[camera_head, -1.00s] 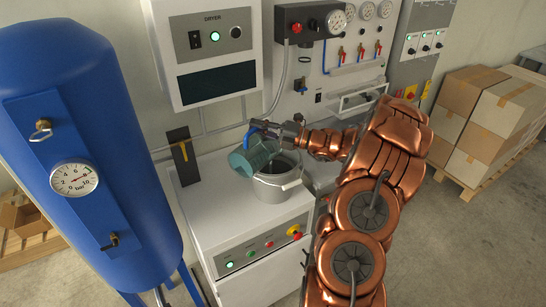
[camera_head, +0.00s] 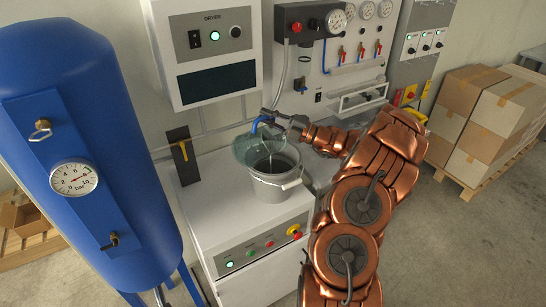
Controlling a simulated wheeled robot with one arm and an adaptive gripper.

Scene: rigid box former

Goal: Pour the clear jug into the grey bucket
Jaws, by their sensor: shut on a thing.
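The clear jug (camera_head: 244,150), with a blue handle, is tilted steeply over the grey bucket (camera_head: 272,189), its mouth above the bucket's rim. My gripper (camera_head: 268,122) is shut on the jug's blue handle and holds it up from the back right. The grey bucket stands upright on the white cabinet top, its wire handle hanging at the right side. A thin pale streak shows below the jug at the bucket's opening. I cannot make out how much liquid is in either one.
The white cabinet (camera_head: 215,217) has lit buttons on its front. A blue pressure tank (camera_head: 85,150) stands at the left. The dryer box (camera_head: 212,55) and a panel with gauges and valves (camera_head: 335,60) hang behind. Cardboard boxes (camera_head: 490,115) stand on a pallet at the right.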

